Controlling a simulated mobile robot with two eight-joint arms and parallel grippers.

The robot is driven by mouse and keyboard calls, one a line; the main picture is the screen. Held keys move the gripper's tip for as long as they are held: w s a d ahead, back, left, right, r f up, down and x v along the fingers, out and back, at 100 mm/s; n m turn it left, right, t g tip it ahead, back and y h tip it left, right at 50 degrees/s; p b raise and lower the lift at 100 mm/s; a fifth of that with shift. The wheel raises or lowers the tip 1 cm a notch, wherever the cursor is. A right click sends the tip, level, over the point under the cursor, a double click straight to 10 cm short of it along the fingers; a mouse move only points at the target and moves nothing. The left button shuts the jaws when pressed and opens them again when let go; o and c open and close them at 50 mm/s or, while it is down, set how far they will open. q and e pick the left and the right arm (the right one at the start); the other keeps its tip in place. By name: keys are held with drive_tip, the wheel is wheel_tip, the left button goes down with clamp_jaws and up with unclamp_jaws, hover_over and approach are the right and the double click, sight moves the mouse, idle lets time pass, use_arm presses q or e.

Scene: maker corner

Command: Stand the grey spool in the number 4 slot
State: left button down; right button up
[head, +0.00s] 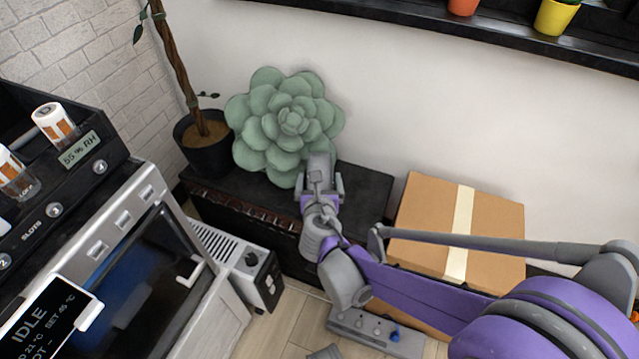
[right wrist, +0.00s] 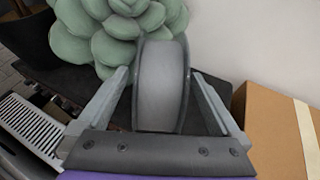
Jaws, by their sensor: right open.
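The grey spool (right wrist: 162,85) stands on edge between the two open fingers of my right gripper (right wrist: 161,76) in the right wrist view. A gap shows on each side of it. In the head view the spool (head: 319,163) is small, at the dark cabinet top in front of the green succulent, with my right gripper (head: 320,184) around it. The round number 4 badge (head: 100,167) is on the black slot unit at the left of the head view. The inside of its slot cannot be made out. My left gripper is not in view.
The big green succulent (head: 285,125) is right behind the spool. A potted trunk (head: 205,155) stands to its left, and a cardboard box (head: 425,210) is to the right. Orange-and-white cylinders (head: 52,122) sit on the slot unit. A grey vented box (head: 240,265) stands below the cabinet.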

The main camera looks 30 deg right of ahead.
drive_tip(key=b+x, duration=0.2)
drive_tip(key=x, duration=0.4)
drive_tip(key=shift+w+d+f, duration=0.1)
drive_tip(key=shift+w+d, duration=0.1)
drive_tip(key=shift+d, duration=0.05)
drive_tip(key=shift+s, duration=0.1)
drive_tip(key=shift+c, duration=0.3)
clamp_jaws()
